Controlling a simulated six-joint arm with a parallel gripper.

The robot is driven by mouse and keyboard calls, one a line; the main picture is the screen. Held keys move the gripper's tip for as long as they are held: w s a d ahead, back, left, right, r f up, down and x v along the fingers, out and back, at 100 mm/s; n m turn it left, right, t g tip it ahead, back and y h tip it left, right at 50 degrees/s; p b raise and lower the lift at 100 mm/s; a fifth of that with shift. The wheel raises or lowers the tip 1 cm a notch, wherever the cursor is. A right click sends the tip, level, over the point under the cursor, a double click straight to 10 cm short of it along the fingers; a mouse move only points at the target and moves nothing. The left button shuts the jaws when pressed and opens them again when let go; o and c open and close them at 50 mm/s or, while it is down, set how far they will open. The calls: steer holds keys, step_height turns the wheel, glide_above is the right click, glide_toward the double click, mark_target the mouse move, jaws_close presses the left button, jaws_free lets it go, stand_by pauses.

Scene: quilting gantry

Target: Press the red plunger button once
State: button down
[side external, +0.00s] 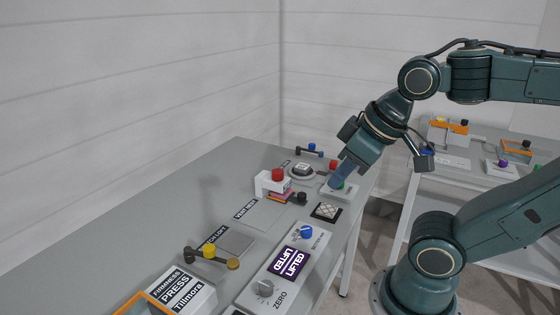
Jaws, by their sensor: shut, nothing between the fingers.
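Several red caps stand near the far end of the grey table, and I cannot tell for sure which is the plunger button. One red cap (278,174) sits on top of a white block (264,185). A small red one (333,164) shows close to my gripper, partly hidden. My gripper (336,183) is shut and empty. It points down and left over a white plate with a green button (348,187), right of the red caps. I cannot tell whether its tip touches the plate.
A black-and-white pad (326,211) lies in front of my gripper. A panel with a blue knob (306,232) and a purple LIFTED display (295,261) lies nearer. A lever with yellow knob (209,251) stands left. A wall borders the left; a second table (450,172) stands behind.

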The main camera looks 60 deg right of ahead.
stand_by(0.8)
steer(key=w+d+r+m, duration=0.2)
steer(key=w+d, duration=0.2)
steer(key=w, duration=0.8)
steer(key=m+t+y, duration=0.1)
steer(key=m+t, duration=0.3)
steer(key=m, duration=0.2)
glide_above(281, 172)
step_height(281, 172, down, 12)
steer(key=shift+d+r, duration=0.1)
steer(key=shift+f, duration=4.4)
